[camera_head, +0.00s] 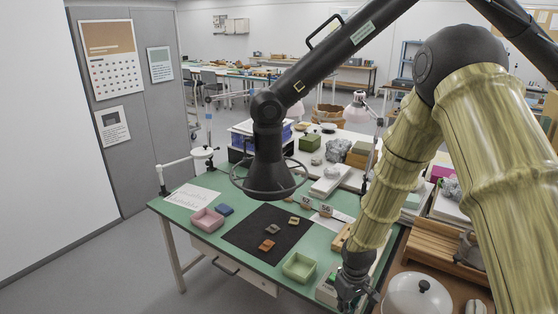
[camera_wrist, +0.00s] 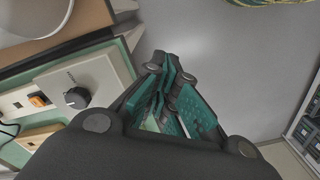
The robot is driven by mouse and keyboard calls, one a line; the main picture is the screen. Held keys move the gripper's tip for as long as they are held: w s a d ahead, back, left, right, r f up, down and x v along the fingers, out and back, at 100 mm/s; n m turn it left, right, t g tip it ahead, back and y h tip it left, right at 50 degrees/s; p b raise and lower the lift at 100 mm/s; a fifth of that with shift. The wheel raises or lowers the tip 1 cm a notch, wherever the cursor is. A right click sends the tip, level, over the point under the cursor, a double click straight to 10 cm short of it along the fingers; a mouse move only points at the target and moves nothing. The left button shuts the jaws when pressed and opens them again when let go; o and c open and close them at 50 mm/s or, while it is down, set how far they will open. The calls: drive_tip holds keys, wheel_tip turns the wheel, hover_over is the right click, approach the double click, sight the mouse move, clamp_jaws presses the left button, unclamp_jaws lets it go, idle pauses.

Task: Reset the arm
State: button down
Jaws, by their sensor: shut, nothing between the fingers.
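My gripper (camera_head: 352,290) hangs at the end of my arm at the lower right of the head view, by the right end of the green table (camera_head: 165,207). In the wrist view my gripper (camera_wrist: 170,75) has its teal-padded fingers shut together with nothing between them. Grey floor shows beyond the fingertips. The black mat (camera_head: 240,236) on the table carries several small sherds, among them an orange-brown one (camera_head: 266,245) and a grey one (camera_head: 272,229). My gripper is apart from the mat and the sherds.
A pink tray (camera_head: 207,220) and a pale green tray (camera_head: 298,266) stand beside the mat. A black lamp or extractor hood (camera_head: 270,175) hangs over the table. A white dome (camera_head: 417,296) sits right of my gripper. A control box with a black knob (camera_wrist: 76,97) is left of my fingers.

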drive_tip(key=s+f+m+b, duration=0.1)
drive_tip(key=s+f+m, duration=0.2)
drive_tip(key=s+f, duration=1.25)
drive_tip(key=s+d+f+m, duration=0.1)
drive_tip(key=s, duration=0.8)
drive_tip(key=s+d+f+m+b, duration=0.1)
drive_tip(key=s+d+f, duration=0.1)
drive_tip(key=s, duration=0.7)
drive_tip(key=shift+s+d+f, duration=0.2)
drive_tip(key=shift+d, duration=0.05)
